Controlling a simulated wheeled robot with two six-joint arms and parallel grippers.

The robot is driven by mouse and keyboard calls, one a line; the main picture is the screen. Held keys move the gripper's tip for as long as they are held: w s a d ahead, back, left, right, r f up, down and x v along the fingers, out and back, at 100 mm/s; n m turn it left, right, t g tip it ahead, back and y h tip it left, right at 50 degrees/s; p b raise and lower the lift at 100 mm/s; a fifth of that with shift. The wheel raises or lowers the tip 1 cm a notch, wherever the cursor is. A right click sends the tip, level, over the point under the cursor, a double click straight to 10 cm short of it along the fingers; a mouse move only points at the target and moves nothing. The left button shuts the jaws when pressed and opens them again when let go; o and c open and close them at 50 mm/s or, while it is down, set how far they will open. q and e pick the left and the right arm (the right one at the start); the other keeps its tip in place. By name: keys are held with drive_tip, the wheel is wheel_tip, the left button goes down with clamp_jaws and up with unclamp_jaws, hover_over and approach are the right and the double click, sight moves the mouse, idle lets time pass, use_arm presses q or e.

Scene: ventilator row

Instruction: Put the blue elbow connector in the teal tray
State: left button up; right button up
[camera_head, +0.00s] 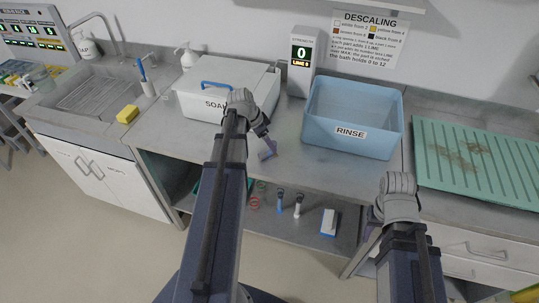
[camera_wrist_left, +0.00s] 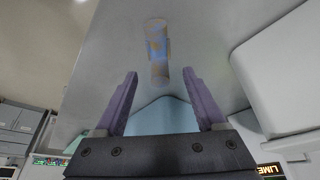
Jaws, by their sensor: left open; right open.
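A piece with a blue middle and tan ends (camera_wrist_left: 157,50) lies on the counter in the left wrist view, beyond my fingertips; it looks like the connector, but its bend is not clear. It is hidden in the head view, likely by my left arm. My left gripper (camera_head: 267,150) is open and empty, low over the counter in front of the soak box; its two purple fingers (camera_wrist_left: 159,74) stand apart, not touching the piece. The ridged teal tray (camera_head: 490,178) lies at the right with tan patches on it. My right gripper (camera_head: 370,233) is open, near the counter's front edge, mostly hidden by its arm.
The white soak box (camera_head: 202,101) stands behind my left gripper. The blue rinse basin (camera_head: 352,146) stands between it and the teal tray. A display post (camera_head: 301,66) is behind. Bottles and brushes stand on the lower shelf (camera_head: 312,219). The counter before the basin is clear.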

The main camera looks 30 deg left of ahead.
sight(268, 151)
use_arm(q)
drive_tip(key=shift+s+b+x, duration=0.15)
drive_tip(key=shift+b+x, duration=1.15)
drive_tip(key=shift+x, duration=0.05)
drive_tip(key=shift+s+b+x, duration=0.15)
drive_tip(key=shift+b+x, duration=1.15)
drive_tip(key=shift+a, duration=0.15)
clamp_jaws()
